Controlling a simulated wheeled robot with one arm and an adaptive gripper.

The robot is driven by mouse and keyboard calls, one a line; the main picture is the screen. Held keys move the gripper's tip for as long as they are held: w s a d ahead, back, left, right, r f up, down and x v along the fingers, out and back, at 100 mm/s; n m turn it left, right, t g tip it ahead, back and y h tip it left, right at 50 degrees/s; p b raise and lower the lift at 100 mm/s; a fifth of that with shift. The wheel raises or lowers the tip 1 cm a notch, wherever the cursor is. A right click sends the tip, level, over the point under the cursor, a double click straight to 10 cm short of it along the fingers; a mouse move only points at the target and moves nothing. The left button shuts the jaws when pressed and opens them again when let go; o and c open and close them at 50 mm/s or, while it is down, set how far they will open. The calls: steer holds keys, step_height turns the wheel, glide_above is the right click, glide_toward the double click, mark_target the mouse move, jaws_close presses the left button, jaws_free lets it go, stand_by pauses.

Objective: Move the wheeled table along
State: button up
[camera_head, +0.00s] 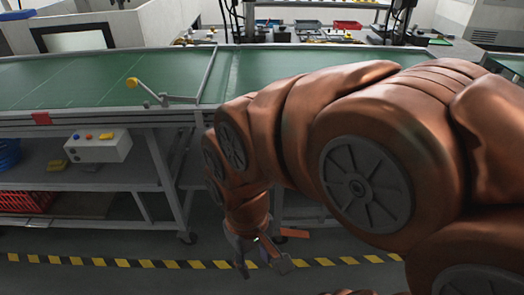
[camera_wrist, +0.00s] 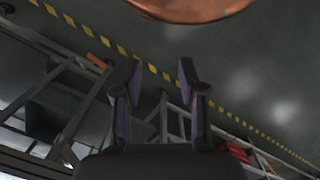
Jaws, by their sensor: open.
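A wheeled table (camera_head: 75,91) with a green top, grey frame and lower shelves stands at the left in the head view, with a caster under its right leg. A second green-topped section (camera_head: 300,66) adjoins it on the right, partly hidden by my arm. My gripper (camera_head: 262,266) hangs low in front of the tables, pointing down, open and empty. In the wrist view the two open fingers (camera_wrist: 158,82) have the table frames beyond them. A small orange piece (camera_head: 294,233) shows just right of the gripper; an orange piece also shows in the wrist view (camera_wrist: 97,61), left of the fingers.
A yellow-and-black floor stripe (camera_head: 109,262) runs in front of the tables. A white control box (camera_head: 98,147) and a red crate (camera_head: 28,201) are on the left table's shelves. A yellow-knobbed lever (camera_head: 145,90) lies over its top. Grey floor along the stripe is clear.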

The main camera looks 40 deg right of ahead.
steer(key=w+d+f+m+t+h+b, duration=0.2)
steer(key=w+d+f+t+b, duration=0.2)
steer(key=w+d+f+b, duration=0.55)
steer(key=w+d+f+m+t+h+b, duration=0.2)
steer(key=w+d+f+t+b, duration=0.35)
steer(key=w+d+b, duration=0.7)
steer(key=w+d+f+t+h+b, duration=0.2)
steer(key=w+d+f+t+b, duration=0.25)
steer(key=d+b, duration=0.45)
steer(key=w+d+f+t+h+b, duration=0.25)
steer(key=w+d+f+b, duration=0.2)
steer(key=d+b, duration=0.45)
steer(key=b+x, duration=0.3)
steer(key=x, duration=0.4)
steer(key=shift+m+t+y, duration=0.4)
steer(key=shift+t+y, duration=0.05)
steer(key=shift+a, duration=0.15)
jaws_close()
